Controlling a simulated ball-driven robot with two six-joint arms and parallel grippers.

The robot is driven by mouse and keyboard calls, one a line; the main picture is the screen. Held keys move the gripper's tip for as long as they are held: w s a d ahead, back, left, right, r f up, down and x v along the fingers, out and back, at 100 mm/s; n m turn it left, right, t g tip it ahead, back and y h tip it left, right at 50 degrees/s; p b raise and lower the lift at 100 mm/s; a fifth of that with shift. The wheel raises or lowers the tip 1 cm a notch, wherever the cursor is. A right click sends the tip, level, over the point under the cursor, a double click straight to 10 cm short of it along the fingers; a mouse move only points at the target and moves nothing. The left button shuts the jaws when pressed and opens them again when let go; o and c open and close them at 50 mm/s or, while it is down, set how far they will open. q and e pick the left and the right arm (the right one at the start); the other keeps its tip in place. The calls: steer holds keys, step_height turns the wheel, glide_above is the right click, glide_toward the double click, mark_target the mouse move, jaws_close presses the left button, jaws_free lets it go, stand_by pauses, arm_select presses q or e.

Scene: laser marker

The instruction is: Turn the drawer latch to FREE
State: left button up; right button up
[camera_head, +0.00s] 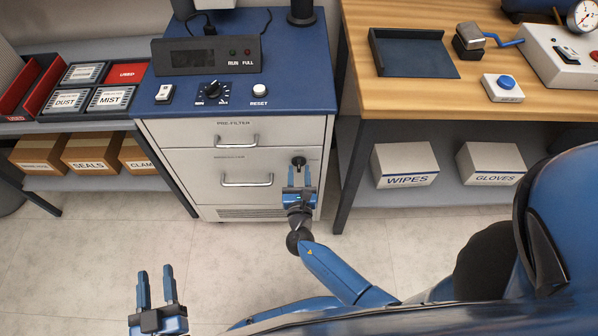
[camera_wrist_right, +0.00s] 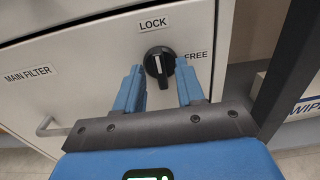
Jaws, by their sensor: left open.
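The drawer latch (camera_wrist_right: 159,63) is a round black knob with a white line on the lower drawer front. In the right wrist view its white line runs nearly upright, toward the LOCK label (camera_wrist_right: 153,23); the FREE label (camera_wrist_right: 197,55) is to its right. The latch also shows in the head view (camera_head: 299,160). My right gripper (camera_head: 299,169) is open, its two blue fingers on either side of the knob with gaps visible; whether they overlap it in depth I cannot tell. My left gripper (camera_head: 156,276) is open and empty, low at the left, away from the cabinet.
The drawer handle (camera_head: 246,181) juts out left of the latch, with the pre-filter drawer handle (camera_head: 237,141) above. The wooden table's dark leg (camera_head: 346,180) stands just right of the cabinet. A shelf with boxes (camera_head: 90,152) is at left. The floor in front is clear.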

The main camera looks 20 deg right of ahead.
steer(key=shift+w+d, duration=0.15)
steer(key=shift+w, duration=0.25)
jaws_close()
